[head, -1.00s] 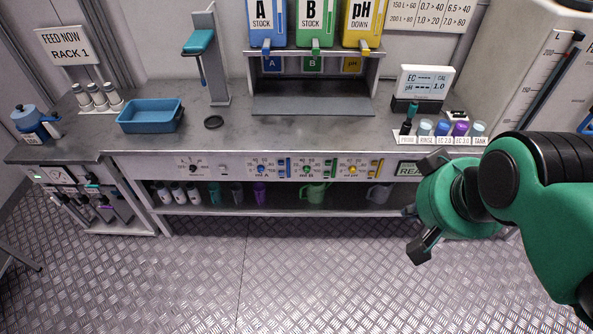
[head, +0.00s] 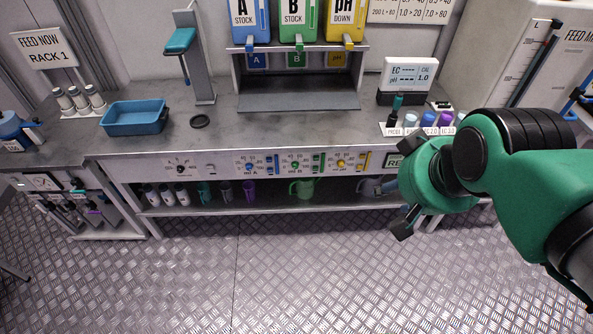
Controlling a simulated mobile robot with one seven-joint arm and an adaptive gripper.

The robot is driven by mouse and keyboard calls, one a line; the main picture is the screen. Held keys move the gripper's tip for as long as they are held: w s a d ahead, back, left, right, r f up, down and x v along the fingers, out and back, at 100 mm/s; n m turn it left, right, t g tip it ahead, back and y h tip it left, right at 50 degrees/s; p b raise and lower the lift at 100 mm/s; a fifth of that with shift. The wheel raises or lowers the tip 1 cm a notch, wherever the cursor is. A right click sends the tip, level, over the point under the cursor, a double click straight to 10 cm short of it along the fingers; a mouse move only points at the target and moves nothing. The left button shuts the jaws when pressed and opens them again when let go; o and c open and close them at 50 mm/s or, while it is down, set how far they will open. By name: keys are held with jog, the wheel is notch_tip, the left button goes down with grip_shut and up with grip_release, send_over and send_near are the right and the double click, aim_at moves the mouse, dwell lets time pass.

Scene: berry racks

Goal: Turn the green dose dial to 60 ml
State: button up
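The green dose dial (head: 295,166) is a small round knob on the white front panel of the bench, between a blue dial (head: 249,167) and a yellow dial (head: 341,164). Small numbers surround it, but its pointer setting is too small to read. My gripper (head: 396,208) is at the right, in front of the bench, to the right of and below the dials and apart from them. My green wrist hides most of it.
Stock containers A (head: 249,20), B (head: 297,20) and pH down (head: 346,20) stand above the bench. A blue tray (head: 136,118) is at the left. A lower shelf (head: 330,205) holds bottles and jugs. The floor in front is clear.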

jog(key=w+a+f+n+t, duration=0.1)
jog(key=w+f, duration=0.2)
jog(key=w, duration=0.8)
jog(key=w+a+f+t+b, duration=0.15)
jog(key=w+f, duration=0.25)
jog(key=w, duration=0.7)
jog(key=w+a+f+n+t, duration=0.1)
jog(key=w+a+f+t, duration=0.15)
jog(key=w, duration=0.85)
jog(key=w+a+f+y, duration=0.1)
jog(key=w+a+f, duration=0.1)
jog(key=w+f, duration=0.7)
jog(key=w+a+f+n+t+y, duration=0.1)
jog(key=w+a+f+t, duration=0.15)
jog(key=f, duration=0.55)
jog(key=w+a+f+n+t, duration=0.1)
jog(key=w+f, duration=0.2)
jog(key=f, duration=0.6)
jog(key=s+a+f+t, duration=0.1)
jog(key=s+f, duration=0.1)
jog(key=f, duration=0.4)
jog(key=s+a+f+t+y+b, duration=0.1)
jog(key=s+f, duration=0.2)
jog(key=f, duration=0.3)
jog(key=s+a+f+n+t, duration=0.1)
jog(key=s+f, duration=0.2)
jog(key=f, duration=0.3)
jog(key=shift+y+b, duration=0.35)
jog(key=shift+y, duration=0.05)
jog(key=shift+w+f, duration=0.1)
